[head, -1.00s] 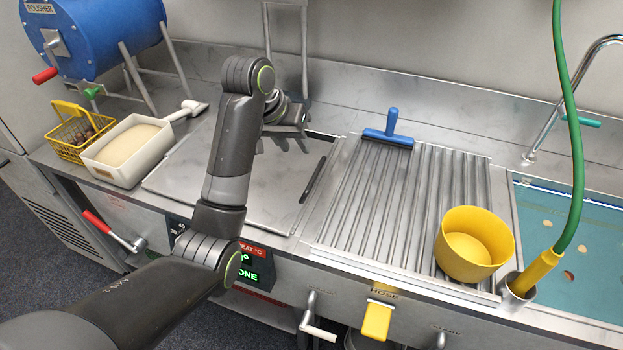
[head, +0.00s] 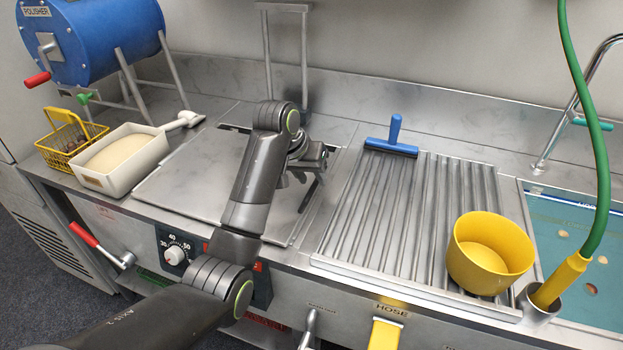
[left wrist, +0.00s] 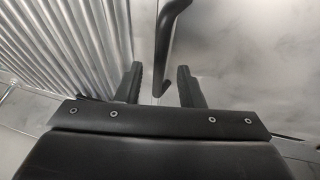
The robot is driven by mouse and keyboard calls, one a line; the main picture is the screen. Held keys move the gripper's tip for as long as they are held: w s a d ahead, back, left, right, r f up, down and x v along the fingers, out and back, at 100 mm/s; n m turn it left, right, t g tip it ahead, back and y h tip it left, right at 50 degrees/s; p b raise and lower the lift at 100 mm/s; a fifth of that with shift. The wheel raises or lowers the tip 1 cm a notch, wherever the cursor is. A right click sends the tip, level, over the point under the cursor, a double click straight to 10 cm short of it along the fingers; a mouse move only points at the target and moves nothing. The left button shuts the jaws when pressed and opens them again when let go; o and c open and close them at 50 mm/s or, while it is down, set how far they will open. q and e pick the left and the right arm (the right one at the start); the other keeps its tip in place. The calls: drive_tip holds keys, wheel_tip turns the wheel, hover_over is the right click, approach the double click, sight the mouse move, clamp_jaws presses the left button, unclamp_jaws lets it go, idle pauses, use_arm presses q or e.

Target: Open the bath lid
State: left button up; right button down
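The bath lid (head: 190,180) is a flat steel plate lying shut on the counter, left of the ribbed drainboard. Its dark bar handle (head: 308,196) runs along the lid's right side. My right gripper is not in view.
A white tub of pale grain (head: 120,158) and a yellow basket (head: 70,140) stand left of the lid. A blue squeegee (head: 391,145) and a yellow bowl (head: 488,255) rest on the drainboard (head: 400,220). A steel frame (head: 284,50) rises behind.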

use_arm(q)
drive_tip(key=shift+w+d+f, duration=0.15)
drive_tip(key=shift+f, duration=0.25)
drive_tip(key=shift+c, duration=0.2)
clamp_jaws()
drive_tip(key=shift+r, duration=0.1)
